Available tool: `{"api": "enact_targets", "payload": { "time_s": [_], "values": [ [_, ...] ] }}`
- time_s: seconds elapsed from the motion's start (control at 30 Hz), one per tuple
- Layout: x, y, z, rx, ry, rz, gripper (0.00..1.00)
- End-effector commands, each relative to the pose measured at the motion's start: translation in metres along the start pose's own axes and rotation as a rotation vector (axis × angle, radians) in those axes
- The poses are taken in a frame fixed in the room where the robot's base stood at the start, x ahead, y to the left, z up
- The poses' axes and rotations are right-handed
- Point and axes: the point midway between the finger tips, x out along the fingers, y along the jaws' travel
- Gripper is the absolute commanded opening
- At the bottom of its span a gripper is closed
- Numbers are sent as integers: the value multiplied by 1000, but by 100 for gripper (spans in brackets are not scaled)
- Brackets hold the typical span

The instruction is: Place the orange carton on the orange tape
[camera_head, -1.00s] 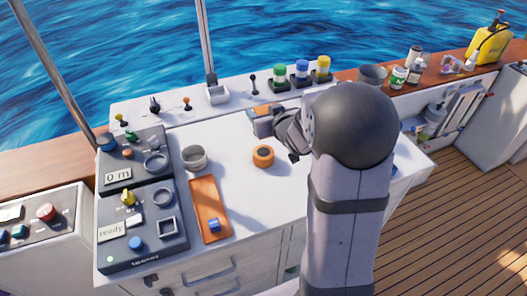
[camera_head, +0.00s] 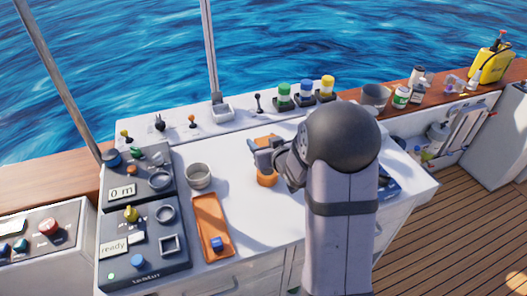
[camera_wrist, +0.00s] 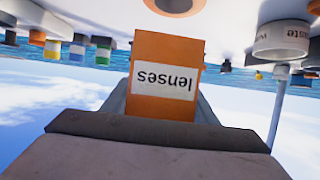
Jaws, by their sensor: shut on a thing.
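My gripper (camera_head: 262,153) is shut on the orange carton (camera_wrist: 166,80), which has a white label reading "lenses", upside down in the wrist view. In the head view only an orange part of the carton (camera_head: 265,139) shows behind the gripper. The orange tape (camera_head: 267,180) is a round roll lying on the white worktop, just below the gripper in the picture and partly covered by it. The tape also shows at the top of the wrist view (camera_wrist: 174,6), apart from the carton.
A grey-white pot (camera_head: 198,176) and an orange tray (camera_head: 212,240) with a blue block (camera_head: 217,244) stand to the left. Control boxes (camera_head: 146,245) are further left. Green, blue and yellow-topped containers (camera_head: 305,92) line the back. The worktop between pot and tape is clear.

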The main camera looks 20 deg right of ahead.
Motion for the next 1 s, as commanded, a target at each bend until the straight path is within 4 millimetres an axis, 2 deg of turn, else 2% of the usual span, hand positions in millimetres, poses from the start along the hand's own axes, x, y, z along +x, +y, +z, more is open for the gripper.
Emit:
{"api": "enact_targets", "payload": {
  "time_s": [0.4,0.87,0.9,0.97,1.0],
  "values": [
    [15,0,36,1,-1,1,28],
    [17,0,41,0,1,1,28],
    [17,0,41,0,-1,1,58],
    [17,0,41,0,-1,1,72],
    [17,0,41,0,-1,1,72]
  ]
}}
